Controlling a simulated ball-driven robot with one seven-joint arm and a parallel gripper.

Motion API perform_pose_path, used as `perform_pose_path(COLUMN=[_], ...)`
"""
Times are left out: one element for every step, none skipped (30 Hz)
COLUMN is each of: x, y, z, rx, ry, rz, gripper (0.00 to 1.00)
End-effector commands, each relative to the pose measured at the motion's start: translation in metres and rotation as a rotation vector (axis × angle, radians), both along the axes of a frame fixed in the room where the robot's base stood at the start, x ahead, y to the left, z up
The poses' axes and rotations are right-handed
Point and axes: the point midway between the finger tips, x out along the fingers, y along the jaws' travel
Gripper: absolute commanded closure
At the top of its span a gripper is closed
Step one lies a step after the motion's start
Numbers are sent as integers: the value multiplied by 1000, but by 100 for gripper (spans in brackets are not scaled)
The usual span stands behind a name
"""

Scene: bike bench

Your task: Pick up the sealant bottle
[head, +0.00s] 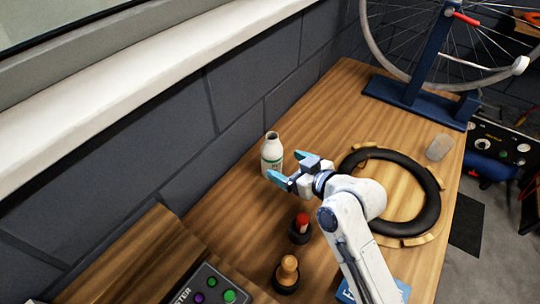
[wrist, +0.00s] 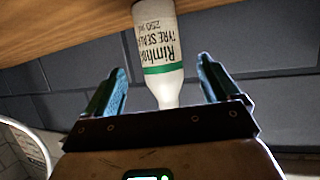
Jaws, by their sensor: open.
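The sealant bottle (head: 272,157) is white with a green band and a dark top. It stands upright on the wooden bench near the wall in the head view. My gripper (head: 290,170) is beside it, just to its right and nearer the camera, with its teal fingers spread. In the wrist view, the bottle (wrist: 159,45) appears upside down, with its label partly readable. It lies between the two open fingers of my gripper (wrist: 160,66) in the picture, with visible gaps on both sides. I cannot tell how deep it is between them.
A black tyre (head: 432,205) lies right of my arm, with a clear cup (head: 440,147) beyond. A red-topped item (head: 302,223) and a wooden-handled tool (head: 288,268) stand nearer. A blue wheel stand (head: 408,93) is at the back. Bench behind the bottle is clear.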

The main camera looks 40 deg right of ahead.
Motion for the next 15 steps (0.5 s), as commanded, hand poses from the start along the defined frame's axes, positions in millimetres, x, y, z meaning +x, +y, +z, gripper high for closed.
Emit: perform_pose_path(x=[7, 11, 14, 17, 18, 20, 21, 23, 25, 28, 30, 35, 38, 42, 46], y=[-1, -1, -1, -1, -2, -2, -2, -2, -2, -2, -2, -2, -3, -3, -3], z=[-2, -3, -5, -7, -7, -8, -9, -10, -11, -13, -15, -18, -21, -23, -27], rx=[0, 0, 0, 0, 0, -1, 0, -1, -1, 0, 0, 0, 0, 0, -2], ry=[0, -1, 0, 1, 0, 0, 0, 0, 0, 0, 2, 1, 1, 2, 1], rz=[0, 0, 0, -1, -1, -1, -1, -2, -2, -1, -1, -1, -1, -1, -1], gripper=[11, 11, 11, 11, 11, 11, 11, 11, 11, 11, 11, 11, 11, 11, 11])
